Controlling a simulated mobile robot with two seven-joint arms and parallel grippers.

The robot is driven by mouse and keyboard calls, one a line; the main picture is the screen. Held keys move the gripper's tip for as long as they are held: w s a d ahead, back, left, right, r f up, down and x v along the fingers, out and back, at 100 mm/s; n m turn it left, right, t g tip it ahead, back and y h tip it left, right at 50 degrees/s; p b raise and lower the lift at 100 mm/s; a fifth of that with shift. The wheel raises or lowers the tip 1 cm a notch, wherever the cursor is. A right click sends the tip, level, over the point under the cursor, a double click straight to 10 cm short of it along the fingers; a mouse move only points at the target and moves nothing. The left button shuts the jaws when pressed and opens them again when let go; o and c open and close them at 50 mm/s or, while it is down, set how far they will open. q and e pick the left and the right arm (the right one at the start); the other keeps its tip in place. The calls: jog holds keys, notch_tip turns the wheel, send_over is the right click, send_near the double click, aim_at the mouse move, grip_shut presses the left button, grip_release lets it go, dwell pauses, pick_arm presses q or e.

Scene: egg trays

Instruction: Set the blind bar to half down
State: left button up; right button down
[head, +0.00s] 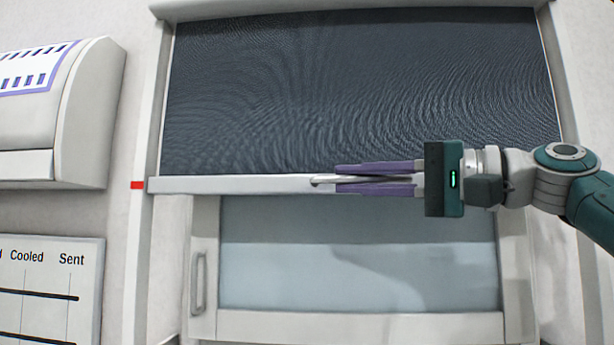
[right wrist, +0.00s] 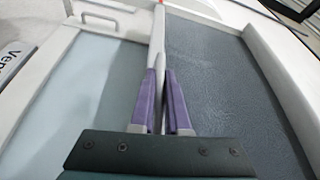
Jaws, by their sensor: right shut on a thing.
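The dark blind (head: 360,90) hangs over the upper part of the window. Its white bar (head: 240,184) runs level across the lower edge of the dark fabric. The bar's left end is level with a red mark (head: 137,185) on the white strip beside the frame. My right gripper (head: 340,180) comes in from the right with purple fingers shut on the blind bar, near its middle. In the right wrist view the bar (right wrist: 158,40) runs away between the purple fingers (right wrist: 162,75). My left gripper is in neither view.
Below the bar is a pale glass pane (head: 350,265) in a white frame with a handle (head: 198,283) at its left. A white wall unit (head: 85,120) is at the upper left. A board marked "Cooled" and "Sent" (head: 50,285) is at the lower left.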

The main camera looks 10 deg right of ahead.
jog(key=c, duration=0.9)
grip_release()
jog(key=shift+s+d+f, duration=0.1)
jog(key=shift+d, duration=0.15)
jog(key=b+v, duration=0.5)
jog(key=v, duration=0.4)
jog(key=shift+s, duration=0.2)
